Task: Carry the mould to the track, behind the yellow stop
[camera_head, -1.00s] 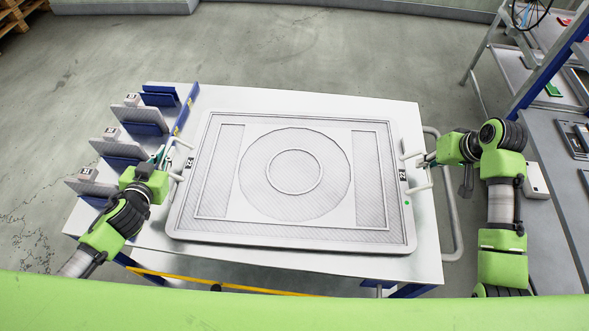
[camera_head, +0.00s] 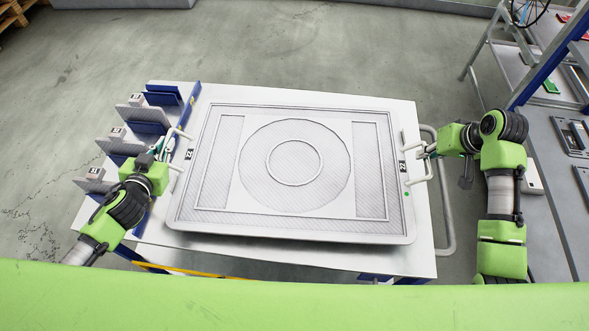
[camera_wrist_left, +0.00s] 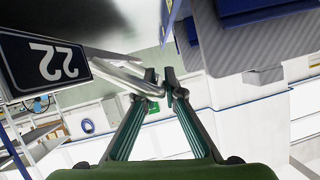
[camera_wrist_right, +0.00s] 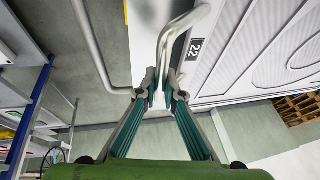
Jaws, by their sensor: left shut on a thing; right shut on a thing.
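The mould is a large grey-white rectangular plate (camera_head: 335,226) with a raised ring in its middle and a handle on each short side, labelled 22. It lies level over the white table in the head view; I cannot tell whether it touches the top. My left gripper (camera_head: 168,152) is shut on the left handle (camera_head: 181,134), and the left wrist view shows its fingers (camera_wrist_left: 160,90) at the bar. My right gripper (camera_head: 428,154) is shut on the right handle (camera_head: 413,154), also seen in the right wrist view (camera_wrist_right: 172,35). No track or yellow stop is clearly visible.
The white table top (camera_head: 300,252) shows around the mould. Several grey plates with blue blocks (camera_head: 146,115) stand in a rack at its left. A grey push bar (camera_head: 448,215) is at its right. A shelf unit (camera_head: 545,90) stands far right. Open floor lies behind.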

